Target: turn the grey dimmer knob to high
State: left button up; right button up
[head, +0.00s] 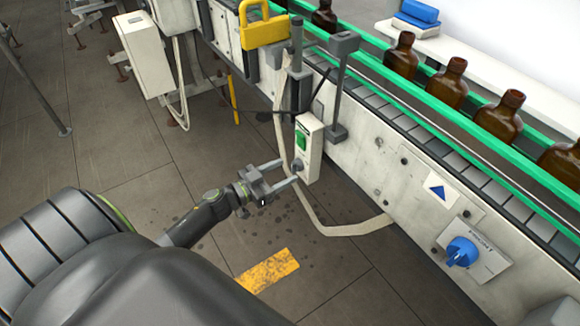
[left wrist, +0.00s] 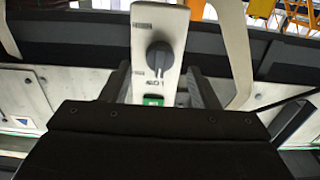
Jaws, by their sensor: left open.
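The grey dimmer knob (left wrist: 159,57) sits on the face of a white control box (left wrist: 144,18), with small printed marks beside it. In the head view the white box (head: 312,140) hangs on the conveyor's side, with a green switch (head: 301,139) above the grey knob (head: 297,165). The green switch also shows in the left wrist view (left wrist: 153,100). My left gripper (head: 286,173) is open, its fingers reaching to the lower part of the box close to the knob. Whether they touch it I cannot tell. My right gripper is not in view.
A conveyor with green rails (head: 440,118) carries several amber bottles (head: 449,82). A blue rotary knob (head: 461,252) sits on a plate at lower right. A pale strap (head: 345,229) loops below the box. A yellow padlock-shaped part (head: 263,31) is above. The floor at left is mostly open.

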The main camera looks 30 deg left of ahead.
aim_at(296, 166)
pick_arm(q)
jog(key=shift+x, duration=1.5)
jog(key=c, duration=1)
